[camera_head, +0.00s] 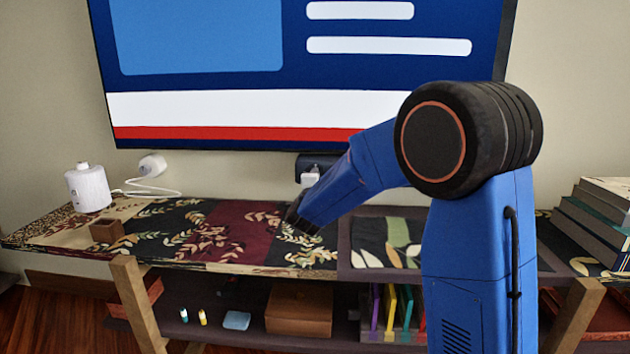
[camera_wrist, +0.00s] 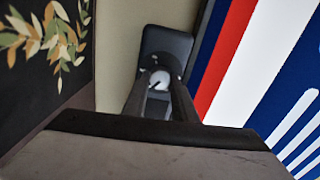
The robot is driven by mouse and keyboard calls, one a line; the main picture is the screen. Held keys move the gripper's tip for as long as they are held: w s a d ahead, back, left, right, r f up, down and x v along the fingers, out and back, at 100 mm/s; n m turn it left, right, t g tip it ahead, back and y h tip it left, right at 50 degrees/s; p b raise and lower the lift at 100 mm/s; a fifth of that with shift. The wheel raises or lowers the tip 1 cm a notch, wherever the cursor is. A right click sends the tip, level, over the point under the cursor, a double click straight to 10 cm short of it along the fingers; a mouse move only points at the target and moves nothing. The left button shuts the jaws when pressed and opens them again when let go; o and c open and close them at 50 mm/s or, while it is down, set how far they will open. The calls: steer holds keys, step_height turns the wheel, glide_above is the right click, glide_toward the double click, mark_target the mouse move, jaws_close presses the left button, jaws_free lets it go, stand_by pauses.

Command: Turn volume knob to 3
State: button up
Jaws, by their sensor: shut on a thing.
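The volume knob (camera_wrist: 161,78) is a small round white knob with a dark mark, on a dark grey rounded box (camera_wrist: 165,42) fixed to the wall. In the wrist view, the two dark fingers of my gripper (camera_wrist: 160,84) are shut on the knob, one on each side. In the head view, the box (camera_head: 316,160) sits just below the TV, with a white part (camera_head: 310,178) at its front. My blue arm reaches to it from the right. No number scale is legible, so I cannot tell the knob's setting.
A large TV (camera_head: 230,105) hangs right above the box. Below is a shelf with a patterned cloth (camera_head: 215,235), holding a white device (camera_head: 88,188) and a small brown box (camera_head: 106,229) at left. Books (camera_head: 598,220) are stacked at right. The cloth's middle is clear.

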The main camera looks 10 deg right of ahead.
steer(key=m, duration=1)
steer(key=shift+f+m, duration=0.3)
stand_by(0.4)
steer(key=o, duration=1)
steer(key=shift+r, duration=0.1)
steer(key=shift+o, duration=0.2)
steer(key=v, duration=1.7)
steer(key=shift+s, duration=0.25)
